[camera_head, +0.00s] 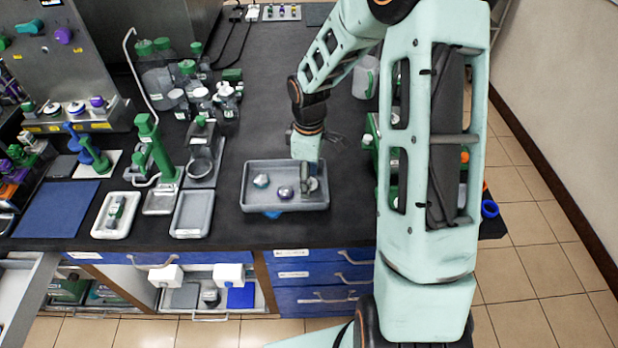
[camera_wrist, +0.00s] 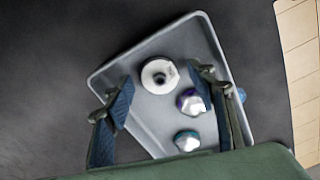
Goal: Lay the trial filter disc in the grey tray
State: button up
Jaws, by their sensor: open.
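The grey tray (camera_head: 250,203) lies near the bench's front edge; it also fills much of the wrist view (camera_wrist: 140,55). A white round disc with a dark centre (camera_wrist: 159,75), which looks like the filter disc, lies in the tray. My gripper (camera_head: 308,186) is over the tray's right part. In the wrist view my gripper (camera_wrist: 161,77) is open, its fingers spread either side of the disc with gaps. I cannot tell its height above the disc. A purple-ringed piece (camera_wrist: 190,102) and a teal-ringed piece (camera_wrist: 187,140) also lie in the tray.
Two smaller pale trays (camera_head: 192,214) (camera_head: 115,215) and a green clamp stand (camera_head: 152,145) stand to the left. Several green-capped bottles (camera_head: 188,68) stand behind. A blue ring (camera_head: 489,209) is at the right bench corner. Bare bench lies behind the grey tray.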

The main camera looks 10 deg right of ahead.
notch_tip(320, 180, up, 12)
dwell(0.4)
dwell(0.3)
